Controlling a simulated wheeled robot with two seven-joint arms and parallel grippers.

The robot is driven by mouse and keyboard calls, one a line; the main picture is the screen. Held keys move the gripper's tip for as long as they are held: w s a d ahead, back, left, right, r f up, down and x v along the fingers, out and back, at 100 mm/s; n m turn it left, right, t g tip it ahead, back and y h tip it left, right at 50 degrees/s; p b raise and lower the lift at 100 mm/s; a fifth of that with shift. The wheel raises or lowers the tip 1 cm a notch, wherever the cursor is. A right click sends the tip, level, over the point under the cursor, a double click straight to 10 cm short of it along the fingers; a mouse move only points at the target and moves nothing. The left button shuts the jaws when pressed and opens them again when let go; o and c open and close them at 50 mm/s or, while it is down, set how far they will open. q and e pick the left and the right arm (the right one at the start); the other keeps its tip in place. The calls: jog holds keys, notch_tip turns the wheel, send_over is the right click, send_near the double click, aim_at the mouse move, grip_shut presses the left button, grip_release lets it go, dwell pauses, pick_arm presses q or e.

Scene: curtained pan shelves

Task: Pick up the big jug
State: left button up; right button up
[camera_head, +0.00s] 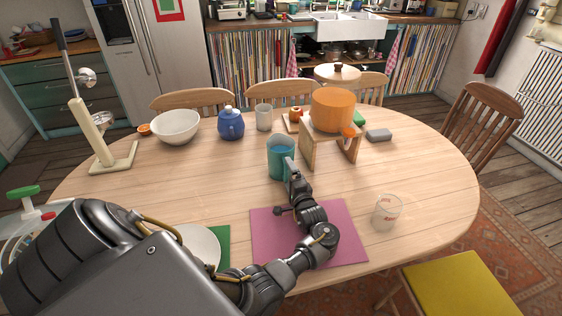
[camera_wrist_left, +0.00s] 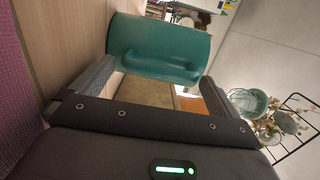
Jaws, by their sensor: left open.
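The big jug is teal (camera_head: 279,156) and stands upright near the middle of the table in the head view. It also shows in the left wrist view (camera_wrist_left: 158,45), with its handle between my fingers' directions. My left gripper (camera_head: 290,168) is right at the jug's near side in the head view. In the left wrist view my left gripper (camera_wrist_left: 165,88) is open, its two fingers spread on either side of the jug's handle. I cannot tell whether the fingers touch the jug. My right gripper is not in view.
An orange pot (camera_head: 332,109) sits on a small wooden stand (camera_head: 309,146) right of the jug. A glass (camera_head: 387,212) stands at the right. A blue teapot (camera_head: 230,124), white bowl (camera_head: 175,127) and cup (camera_head: 264,117) stand behind. A pink mat (camera_head: 268,232) lies under my arm.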

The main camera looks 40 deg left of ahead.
pick_arm(q)
jog(key=shift+w+a, duration=0.15)
jog(key=shift+a, duration=0.15)
jog(key=shift+c, duration=0.3)
jog(key=c, duration=1.4)
jog(key=shift+r, duration=0.1)
jog(key=shift+c, duration=1.2)
jog(key=shift+r, duration=0.1)
